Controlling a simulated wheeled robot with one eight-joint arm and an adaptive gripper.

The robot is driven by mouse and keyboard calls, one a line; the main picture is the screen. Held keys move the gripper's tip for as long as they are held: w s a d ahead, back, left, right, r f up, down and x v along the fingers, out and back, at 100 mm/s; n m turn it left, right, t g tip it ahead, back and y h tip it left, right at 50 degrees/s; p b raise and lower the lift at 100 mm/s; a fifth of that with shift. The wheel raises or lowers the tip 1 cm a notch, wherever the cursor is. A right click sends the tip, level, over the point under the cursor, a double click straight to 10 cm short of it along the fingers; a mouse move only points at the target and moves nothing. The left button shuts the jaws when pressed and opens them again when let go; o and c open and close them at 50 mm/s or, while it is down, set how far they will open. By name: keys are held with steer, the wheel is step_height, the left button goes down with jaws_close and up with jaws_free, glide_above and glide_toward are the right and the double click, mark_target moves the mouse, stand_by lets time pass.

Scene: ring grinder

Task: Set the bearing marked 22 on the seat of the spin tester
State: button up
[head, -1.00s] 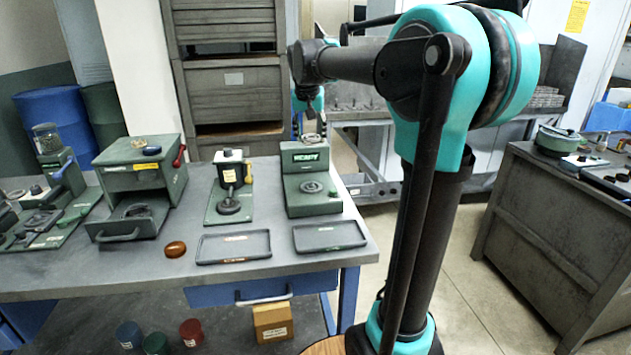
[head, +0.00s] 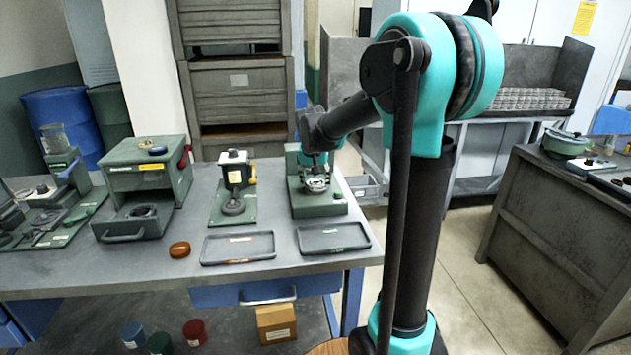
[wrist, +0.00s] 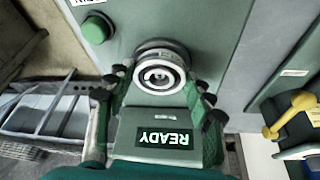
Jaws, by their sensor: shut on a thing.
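My gripper (head: 316,173) is shut on a bearing (wrist: 158,76), a bright metal ring with a dark inner band. In the wrist view the fingers stand on both sides of it. No mark on it is legible. The spin tester (head: 320,207) is a green machine at the right of the bench, with a lit READY sign that shows in the wrist view (wrist: 166,138). The bearing is over the tester's round seat (wrist: 160,46), of which only a rim shows. I cannot tell whether it touches the seat.
A small press-like device (head: 233,185) stands left of the tester. Two shallow trays (head: 238,260) (head: 333,250) lie in front. A green drawer unit (head: 145,170) and an orange-brown disc (head: 179,249) are further left. A green button (wrist: 96,29) is on the tester.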

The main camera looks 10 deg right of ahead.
steer(key=shift+f, duration=0.2)
steer(key=o, duration=1.4)
steer(key=shift+c, duration=0.2)
steer(key=shift+r, duration=0.15)
steer(key=v, duration=1.2)
